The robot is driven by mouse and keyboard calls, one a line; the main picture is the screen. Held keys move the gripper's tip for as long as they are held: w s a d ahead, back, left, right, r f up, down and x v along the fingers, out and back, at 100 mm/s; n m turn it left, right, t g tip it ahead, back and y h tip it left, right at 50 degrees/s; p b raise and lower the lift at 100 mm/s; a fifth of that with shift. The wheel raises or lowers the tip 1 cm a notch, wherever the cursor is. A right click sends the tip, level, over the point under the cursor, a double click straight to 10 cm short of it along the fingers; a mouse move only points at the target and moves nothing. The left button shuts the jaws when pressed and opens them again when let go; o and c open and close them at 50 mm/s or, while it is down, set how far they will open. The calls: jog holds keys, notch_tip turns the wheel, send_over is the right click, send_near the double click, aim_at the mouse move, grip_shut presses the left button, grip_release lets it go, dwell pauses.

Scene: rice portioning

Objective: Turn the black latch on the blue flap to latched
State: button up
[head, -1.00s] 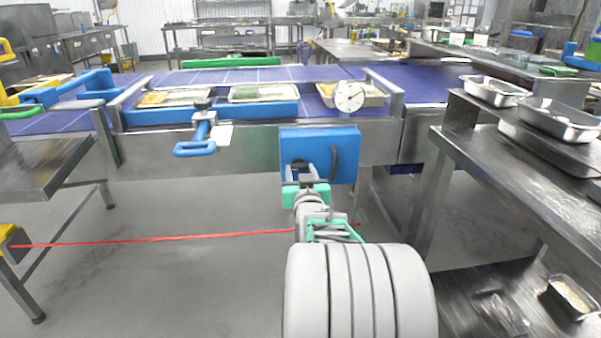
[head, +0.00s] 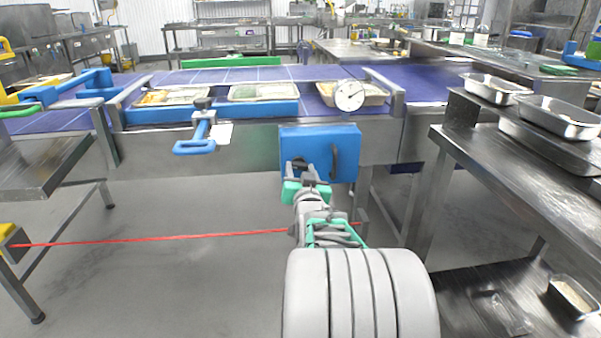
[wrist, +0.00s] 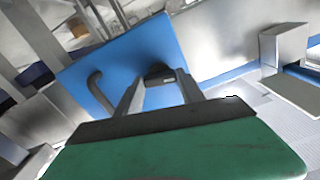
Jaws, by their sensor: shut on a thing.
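The blue flap (head: 347,139) hangs on the front of the conveyor frame, below the white dial. A curved black handle (head: 335,161) is on its right half. My gripper (head: 299,166) is at the flap's lower left, its jaws shut on the small black latch, which the fingers mostly hide in the head view. In the wrist view, the blue flap (wrist: 125,50) fills the upper middle, tilted. The dark latch (wrist: 158,72) sits between the fingertips of my gripper (wrist: 160,80), and the curved handle (wrist: 98,92) is to their left. The latch's exact angle is hard to tell.
A white dial (head: 349,95) stands just above the flap. A blue handle (head: 195,147) sticks out of the frame to the left. A steel table (head: 480,165) with metal pans is at the right. A red line (head: 150,240) crosses the floor at left.

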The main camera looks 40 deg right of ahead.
jog(key=m, duration=0.4)
jog(key=shift+m+b, duration=0.3)
jog(key=shift+b, duration=0.05)
jog(key=m, duration=0.3)
jog(key=shift+m, duration=0.4)
jog(key=m, duration=0.3)
jog(key=shift+m, duration=2.1)
jog(key=o, duration=1.4)
jog(key=shift+c, duration=0.2)
jog(key=shift+s, duration=0.1)
